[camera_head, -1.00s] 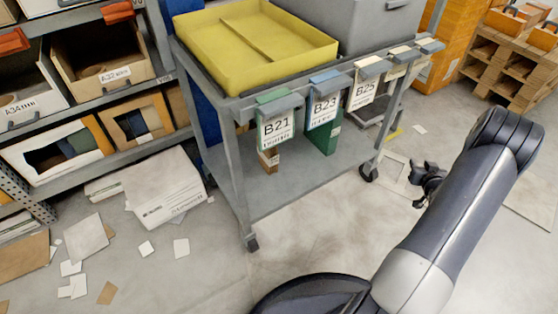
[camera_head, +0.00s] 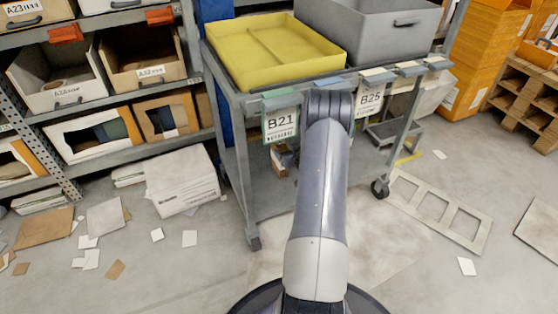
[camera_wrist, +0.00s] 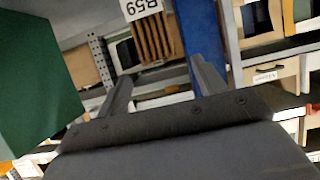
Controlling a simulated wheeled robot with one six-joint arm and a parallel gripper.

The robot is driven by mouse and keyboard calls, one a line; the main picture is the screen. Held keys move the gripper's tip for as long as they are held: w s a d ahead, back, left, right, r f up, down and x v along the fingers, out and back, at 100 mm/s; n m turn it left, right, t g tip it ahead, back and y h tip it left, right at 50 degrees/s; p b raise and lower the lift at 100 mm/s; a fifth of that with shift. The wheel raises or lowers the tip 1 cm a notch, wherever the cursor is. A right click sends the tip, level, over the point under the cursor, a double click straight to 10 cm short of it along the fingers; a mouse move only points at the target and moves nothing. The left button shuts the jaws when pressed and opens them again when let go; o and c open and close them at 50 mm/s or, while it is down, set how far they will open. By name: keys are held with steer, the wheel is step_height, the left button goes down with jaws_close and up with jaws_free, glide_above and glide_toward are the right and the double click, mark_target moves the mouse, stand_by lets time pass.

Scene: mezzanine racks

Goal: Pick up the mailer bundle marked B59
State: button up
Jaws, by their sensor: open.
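In the wrist view, a white label (camera_wrist: 142,8) reading B59 upside down is cut by the top edge. A brown bundle (camera_wrist: 155,38) of several upright layers shows just below it. My gripper (camera_wrist: 161,70) has its two fingers apart with nothing between them. In the picture, the bundle lies just above the fingertips; no contact shows. In the head view, my gripper is hidden behind my arm. A small brown object (camera_head: 283,160) shows under the B21 tag (camera_head: 280,125), partly hidden; I cannot tell if it is the same bundle.
A grey cart (camera_head: 247,205) stands ahead, with a yellow tray (camera_head: 225,75) and a grey bin (camera_head: 330,35) on top. A large green surface (camera_wrist: 40,80) stands close at left in the wrist view. Shelves (camera_head: 105,98) stand left. A white carton (camera_head: 180,182) and scraps litter the floor.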

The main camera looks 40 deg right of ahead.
mark_target(282, 145)
steer(key=x, duration=0.2)
steer(key=shift+w+d+f+b, duration=0.1)
steer(key=shift+w+f+b, duration=0.1)
steer(key=shift+b, duration=0.1)
steer(key=b+x, duration=0.2)
steer(key=x, duration=0.2)
steer(key=shift+w+d+f+b, duration=0.1)
steer(key=shift+w+b, duration=0.2)
steer(key=shift+w, duration=0.15)
steer(key=shift+c, duration=0.5)
steer(key=c, duration=1.3)
